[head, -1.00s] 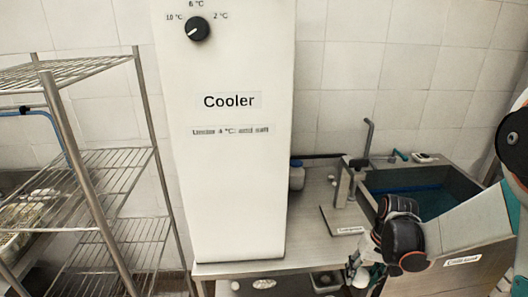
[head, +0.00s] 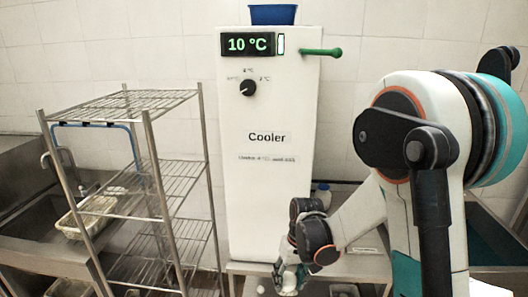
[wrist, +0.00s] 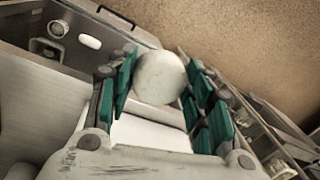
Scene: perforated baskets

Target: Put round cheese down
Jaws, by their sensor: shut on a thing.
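A round, pale cheese (wrist: 159,78) is between the green-padded fingers of my gripper (wrist: 157,92) in the wrist view. The gripper is shut on it, with the fingers at its left and right sides. In the head view my gripper (head: 290,279) is low at the centre, in front of the steel table under the cooler. A whitish bit of the cheese (head: 289,284) shows there, partly hidden by the fingers.
A white cooler (head: 267,190) stands on the steel table, its display reading 10 °C, with a blue container (head: 272,14) on top. A wire shelf rack (head: 125,104) with bare shelves stands to its left. A beige perforated basket (head: 70,228) is by the left sink.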

